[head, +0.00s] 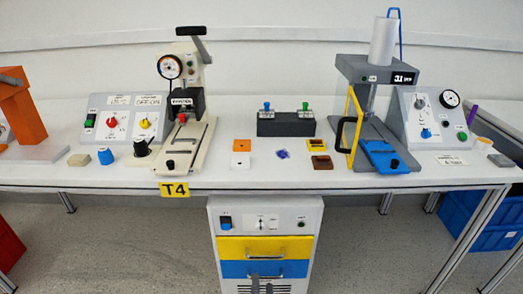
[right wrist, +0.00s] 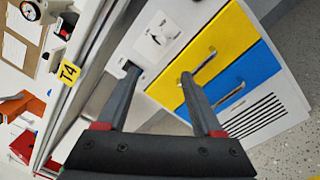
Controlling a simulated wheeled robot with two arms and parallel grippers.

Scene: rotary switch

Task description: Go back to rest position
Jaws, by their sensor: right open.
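The sloped control panel (head: 128,117) on the table has a red rotary knob (head: 111,119) and a yellow knob (head: 145,123). My left gripper is not in view.
The white table (head: 225,178) carries a cream press (head: 187,95), a grey press with a blue plate (head: 386,157), a right control panel (head: 430,117) and several small blocks. Blue crates (head: 465,212) stand under the table at right. A red bin (head: 8,247) is at lower left.

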